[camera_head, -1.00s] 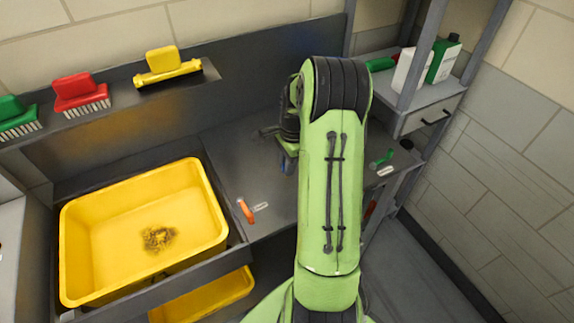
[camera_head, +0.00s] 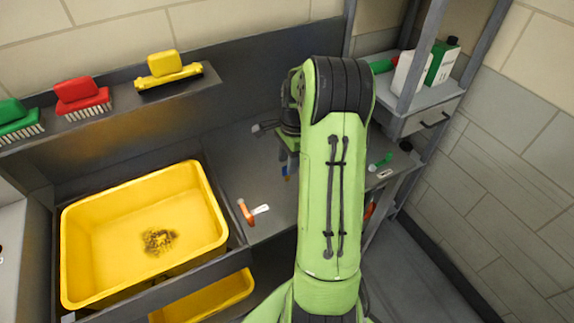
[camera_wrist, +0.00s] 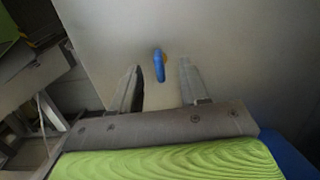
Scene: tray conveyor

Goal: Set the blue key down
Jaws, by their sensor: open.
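The blue key (camera_wrist: 159,66) lies on the grey counter (camera_wrist: 205,40), seen in the wrist view just beyond and between my fingertips. In the head view a small bit of blue (camera_head: 285,171) shows below my gripper, mostly hidden by my arm. My gripper (camera_wrist: 160,75) is open, its two fingers apart with nothing held between them. I cannot tell exactly how high the fingertips are above the counter.
An orange-handled key (camera_head: 246,212) with a white tag lies left of my arm, near the yellow tub (camera_head: 215,240). A green key (camera_head: 380,162) lies to the right. Brushes sit on the back ledge (camera_head: 130,100). Bottles stand on the right shelf (camera_head: 425,95).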

